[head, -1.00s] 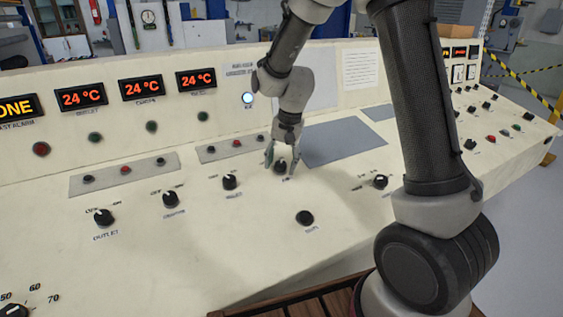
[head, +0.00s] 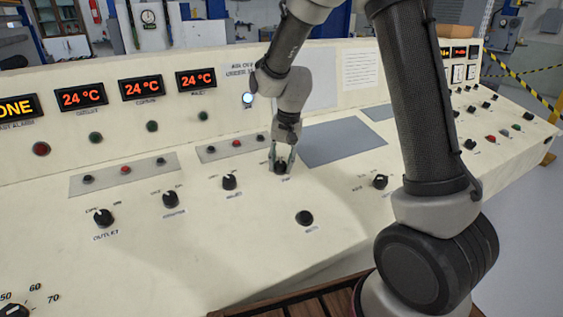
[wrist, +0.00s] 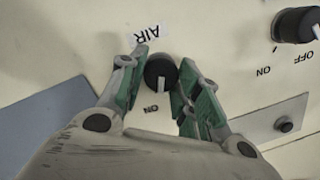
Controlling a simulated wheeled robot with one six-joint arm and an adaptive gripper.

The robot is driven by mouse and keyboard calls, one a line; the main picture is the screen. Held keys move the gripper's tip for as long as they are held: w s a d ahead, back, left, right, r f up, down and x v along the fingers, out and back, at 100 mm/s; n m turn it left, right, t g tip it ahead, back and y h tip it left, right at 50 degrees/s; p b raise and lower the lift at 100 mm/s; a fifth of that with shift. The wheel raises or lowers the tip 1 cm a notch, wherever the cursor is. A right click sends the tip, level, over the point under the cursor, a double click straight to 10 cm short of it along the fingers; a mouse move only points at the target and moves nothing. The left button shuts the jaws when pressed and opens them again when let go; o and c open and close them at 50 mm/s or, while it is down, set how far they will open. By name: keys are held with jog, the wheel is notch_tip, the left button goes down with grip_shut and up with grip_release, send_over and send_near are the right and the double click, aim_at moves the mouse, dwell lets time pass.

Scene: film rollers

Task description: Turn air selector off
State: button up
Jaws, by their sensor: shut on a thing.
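The air selector (head: 280,168) is a black knob with a white pointer line on the cream console panel. In the wrist view the air selector (wrist: 160,72) sits under an upside-down "AIR" label, with "ON" printed on its other side. Its pointer line is toward the "ON" side. My gripper (head: 281,165) reaches down onto the knob from above. In the wrist view my gripper (wrist: 157,85) has its green-padded fingers on either side of the knob, shut on it. The "OFF" mark of this knob is not visible.
Another selector knob (wrist: 297,25) with ON and OFF marks is nearby in the wrist view. Several black knobs line the panel, including one nearer the front edge (head: 304,218). A grey plate (head: 342,144) lies flat to the right. A white lamp (head: 248,99) is lit.

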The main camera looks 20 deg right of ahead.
aim_at(279, 165)
jog(key=n+h, duration=0.1)
jog(key=n, duration=0.4)
jog(key=shift+a, duration=0.15)
jog(key=n, duration=0.5)
jog(key=shift+a+h, duration=0.1)
jog(key=shift+h, duration=0.3)
jog(key=shift+n, duration=0.3)
jog(key=o, duration=1)
jog(key=shift+r, duration=0.1)
notch_tip(279, 165, up, 12)
jog(key=s, duration=0.1)
jog(key=shift+a, duration=0.25)
